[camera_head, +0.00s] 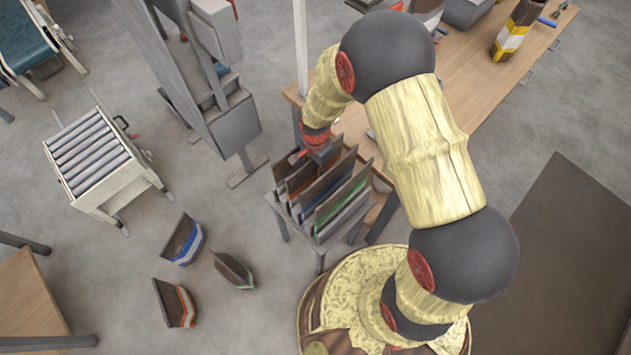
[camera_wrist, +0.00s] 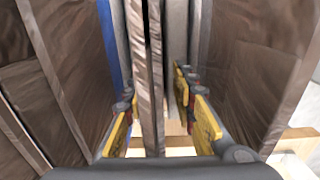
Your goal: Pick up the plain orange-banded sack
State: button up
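A brown sack with an orange band (camera_head: 303,186) stands in the grey rack (camera_head: 318,238), among several upright sacks. Another orange-banded sack (camera_head: 177,304) is on the floor at lower left. I cannot tell which of them is plain. My gripper (camera_head: 318,152) is over the back of the rack, pointing down. In the wrist view its yellow-padded fingers (camera_wrist: 157,108) are apart, on either side of a thin brown sack edge (camera_wrist: 148,70), with gaps showing between. The band of that sack is hidden there, so I cannot tell which sack it is.
A green-banded sack (camera_head: 343,200) stands in the rack's front part. Blue-banded (camera_head: 184,240) and green-banded (camera_head: 233,270) sacks are on the floor. A grey machine (camera_head: 205,75) stands behind left, a roller stand (camera_head: 97,160) at left, a wooden table (camera_head: 470,75) at back right.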

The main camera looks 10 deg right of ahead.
jog(key=shift+r, duration=0.1)
jog(key=shift+c, duration=0.3)
grip_shut()
dwell(0.4)
